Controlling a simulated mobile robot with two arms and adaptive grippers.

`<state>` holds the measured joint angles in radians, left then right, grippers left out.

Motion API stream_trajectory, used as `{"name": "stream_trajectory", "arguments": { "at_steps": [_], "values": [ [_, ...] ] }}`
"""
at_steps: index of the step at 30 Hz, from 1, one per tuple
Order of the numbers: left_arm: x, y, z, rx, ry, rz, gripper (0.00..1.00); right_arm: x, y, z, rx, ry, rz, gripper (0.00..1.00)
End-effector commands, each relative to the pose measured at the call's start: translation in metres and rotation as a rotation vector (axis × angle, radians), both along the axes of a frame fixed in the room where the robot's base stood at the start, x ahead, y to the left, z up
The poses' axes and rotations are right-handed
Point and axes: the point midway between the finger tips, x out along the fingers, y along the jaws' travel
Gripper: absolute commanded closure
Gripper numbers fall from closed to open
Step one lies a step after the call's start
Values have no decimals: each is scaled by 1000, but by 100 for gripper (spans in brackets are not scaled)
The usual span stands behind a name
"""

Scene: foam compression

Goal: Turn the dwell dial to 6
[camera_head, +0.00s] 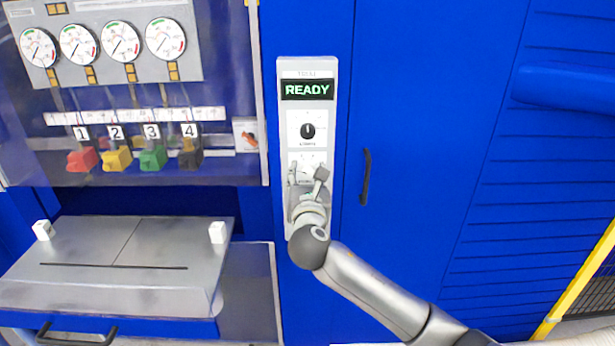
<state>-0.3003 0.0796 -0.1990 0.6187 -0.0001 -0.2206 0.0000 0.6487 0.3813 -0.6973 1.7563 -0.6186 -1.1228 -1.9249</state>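A light grey control panel (284,110) on the blue cabinet has a lit display (307,90) reading READY. Below it, a black round dial (308,131) sits on a white plate, its pointer roughly upright. A second white dial plate (308,157) is lower, mostly covered by my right gripper; its knob and setting are hidden. The small labels are too blurred to tell which dial is the dwell dial. My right gripper (307,173) is at this lower plate, its two fingers apart on either side. Contact with a knob cannot be seen. My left gripper is not in view.
Several gauges (121,42) and coloured handles numbered 1 to 4 (152,158) are at the upper left. A metal platform (120,290) with two white blocks is at the lower left. A dark door handle (366,177) is right of the panel. A yellow rail (583,280) stands far right.

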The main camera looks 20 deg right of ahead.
Motion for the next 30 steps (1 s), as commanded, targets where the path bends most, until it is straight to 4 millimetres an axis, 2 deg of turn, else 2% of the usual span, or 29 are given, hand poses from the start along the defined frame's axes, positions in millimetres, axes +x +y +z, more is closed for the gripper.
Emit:
{"name": "stream_trajectory", "arguments": {
  "at_steps": [1, 8, 20, 30],
  "values": [
    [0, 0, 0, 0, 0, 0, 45, 0, 0, 0, 0, 0, 0, 64],
    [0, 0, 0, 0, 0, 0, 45, 0, 0, 0, 0, 0, 0, 94],
    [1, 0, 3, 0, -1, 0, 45, 0, 1, 0, 80, -22, 0, 94],
    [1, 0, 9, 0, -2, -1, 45, 0, 2, 0, 334, -94, 0, 94]
  ]
}}
